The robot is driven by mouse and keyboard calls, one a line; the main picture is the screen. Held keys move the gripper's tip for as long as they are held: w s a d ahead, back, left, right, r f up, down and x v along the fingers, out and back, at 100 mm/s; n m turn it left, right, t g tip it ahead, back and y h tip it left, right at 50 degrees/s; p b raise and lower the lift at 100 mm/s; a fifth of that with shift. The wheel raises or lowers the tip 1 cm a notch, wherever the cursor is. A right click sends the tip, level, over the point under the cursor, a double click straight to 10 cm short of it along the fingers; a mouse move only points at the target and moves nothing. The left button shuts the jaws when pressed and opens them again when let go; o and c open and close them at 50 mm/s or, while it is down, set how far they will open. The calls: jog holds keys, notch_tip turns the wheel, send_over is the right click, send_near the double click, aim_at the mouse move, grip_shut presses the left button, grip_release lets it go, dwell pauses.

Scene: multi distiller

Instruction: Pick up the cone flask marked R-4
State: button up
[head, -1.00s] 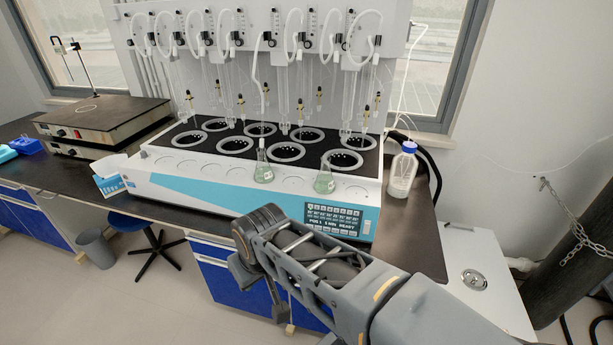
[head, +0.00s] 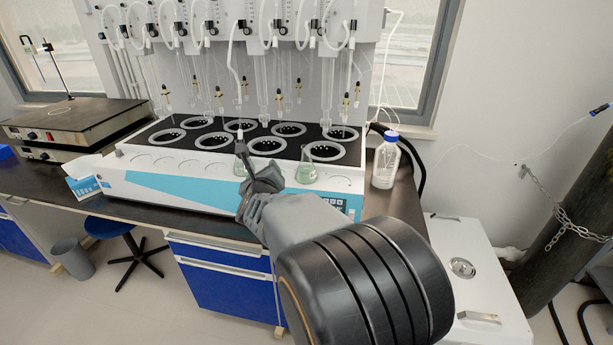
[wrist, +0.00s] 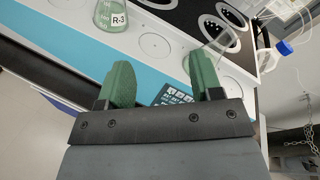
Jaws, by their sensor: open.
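A cone flask with green liquid (head: 306,172) stands on the white front ledge of the distiller in the head view; its label is unreadable. In the wrist view a clear flask (wrist: 212,52) shows partly behind the right green finger, its label hidden. Another cone flask, marked R-3 (wrist: 112,16), stands at the top left of the wrist view.
The distiller (head: 140,183) has several black-bottomed ring heaters, with glass tubes hanging above. A blue-capped bottle (head: 385,163) stands at its right end. A hotplate (head: 75,122) stands at the left. A blue stool (head: 110,227) and grey bin (head: 72,258) are on the floor.

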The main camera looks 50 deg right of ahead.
jog(key=s+d+m+g+h, duration=0.3)
jog(key=d+m+h, duration=0.3)
jog(key=m, duration=0.4)
send_near(307, 147)
jog(key=shift+y, duration=0.4)
jog(key=x, duration=0.2)
jog(key=r+x, duration=0.1)
jog(key=x, duration=0.1)
jog(key=shift+p, duration=0.3)
jog(key=shift+f+p+x, duration=0.2)
jog(key=shift+p+x, duration=0.9)
jog(key=shift+x, duration=2.25)
jog(key=shift+s, duration=0.15)
grip_shut()
